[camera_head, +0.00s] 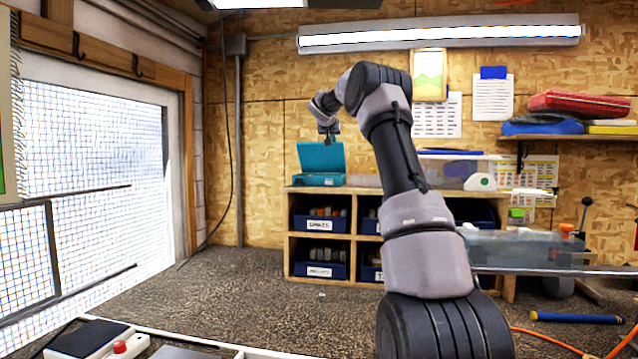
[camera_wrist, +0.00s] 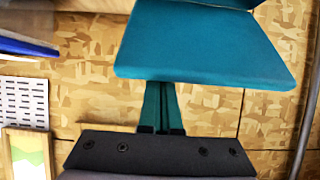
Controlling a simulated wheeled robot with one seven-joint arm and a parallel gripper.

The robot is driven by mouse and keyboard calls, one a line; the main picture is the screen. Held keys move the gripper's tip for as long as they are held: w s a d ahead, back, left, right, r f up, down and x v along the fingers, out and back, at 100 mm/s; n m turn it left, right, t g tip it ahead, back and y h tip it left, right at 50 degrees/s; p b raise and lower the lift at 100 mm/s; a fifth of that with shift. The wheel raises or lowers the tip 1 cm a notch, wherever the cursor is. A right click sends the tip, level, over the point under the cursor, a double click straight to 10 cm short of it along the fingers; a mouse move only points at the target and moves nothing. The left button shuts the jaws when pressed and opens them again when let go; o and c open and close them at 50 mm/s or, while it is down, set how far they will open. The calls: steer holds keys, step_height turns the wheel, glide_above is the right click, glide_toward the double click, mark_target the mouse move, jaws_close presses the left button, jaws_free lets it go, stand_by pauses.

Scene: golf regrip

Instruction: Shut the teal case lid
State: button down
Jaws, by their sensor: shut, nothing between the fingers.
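The teal case (camera_head: 318,180) stands on top of the wooden shelf unit, near its left end. Its teal lid (camera_head: 314,157) is open and raised almost upright. My gripper (camera_head: 329,139) hangs at the lid's top edge, fingers pointing down. In the wrist view, the lid (camera_wrist: 205,48) fills the upper middle, and a strip of the case shows at the top edge. My gripper's shut fingers (camera_wrist: 162,86) reach to the lid's near edge and hold nothing. Their tips meet the lid's edge in the picture; whether they touch it or lie behind it I cannot tell.
The shelf unit (camera_head: 353,238) holds blue labelled bins (camera_head: 320,218). Clear and white containers stand right of the case, partly behind my arm. A plywood wall (camera_head: 265,130) with pinned sheets is behind. A mesh window (camera_head: 95,170) is at left, with open floor before the shelf.

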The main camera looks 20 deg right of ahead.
steer(key=shift+s+a+f, duration=0.2)
steer(key=shift+s+a, duration=0.4)
steer(key=shift+s, duration=0.3)
steer(key=shift+s+a+f, duration=0.15)
steer(key=shift+s+a, duration=0.4)
steer(key=shift+s, duration=0.3)
steer(key=shift+s+a+f, duration=0.2)
steer(key=shift+s+a, duration=0.4)
steer(key=shift+s, duration=0.3)
steer(key=shift+r, duration=2.45)
